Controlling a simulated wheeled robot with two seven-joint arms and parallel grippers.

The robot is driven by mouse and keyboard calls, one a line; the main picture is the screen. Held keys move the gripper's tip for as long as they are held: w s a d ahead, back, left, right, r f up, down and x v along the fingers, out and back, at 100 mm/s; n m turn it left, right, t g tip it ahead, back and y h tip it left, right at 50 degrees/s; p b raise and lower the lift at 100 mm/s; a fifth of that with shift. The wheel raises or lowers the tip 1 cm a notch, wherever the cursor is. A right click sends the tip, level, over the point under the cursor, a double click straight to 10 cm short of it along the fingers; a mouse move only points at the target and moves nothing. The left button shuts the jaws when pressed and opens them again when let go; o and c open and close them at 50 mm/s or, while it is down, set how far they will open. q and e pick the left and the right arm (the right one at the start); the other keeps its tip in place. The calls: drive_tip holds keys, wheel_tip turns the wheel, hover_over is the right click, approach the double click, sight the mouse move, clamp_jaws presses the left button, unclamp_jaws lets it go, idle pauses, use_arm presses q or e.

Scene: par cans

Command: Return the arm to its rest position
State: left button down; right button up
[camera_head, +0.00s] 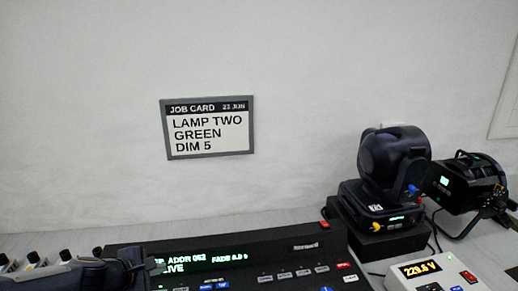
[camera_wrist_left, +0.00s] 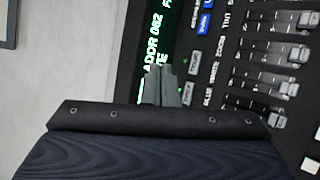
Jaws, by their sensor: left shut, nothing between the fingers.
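My left arm comes in at the lower left of the head view, and my left gripper (camera_head: 136,262) is in front of the left part of the lighting console (camera_head: 215,252). In the left wrist view the gripper (camera_wrist_left: 163,86) is shut, with its grey fingers together and nothing between them. The console's green display (camera_wrist_left: 157,45) lies behind the fingertips there. I cannot tell how far apart the fingers and console are. My right gripper is not in view.
A job card (camera_head: 208,128) on the wall reads LAMP TWO GREEN DIM 5. A dark moving-head lamp (camera_head: 393,165) and a black par can (camera_head: 463,183) stand at the right. A white box (camera_head: 448,277) reads about 229 V. Faders (camera_wrist_left: 270,55) line the console.

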use_arm(q)
drive_tip(key=s+d+r+m+g+h, duration=0.1)
drive_tip(key=s+d+r+m+h, duration=0.1)
drive_tip(key=s+d+r+m, duration=0.55)
drive_tip(key=s+f+m+g+y, duration=0.1)
drive_tip(key=s+f+m+g, duration=0.2)
drive_tip(key=s+m, duration=0.8)
drive_tip(key=s+f, duration=0.1)
drive_tip(key=s, duration=0.5)
drive_tip(key=shift+s+f+y, duration=0.15)
drive_tip(key=shift+s+y, duration=0.15)
drive_tip(key=shift+s, duration=0.1)
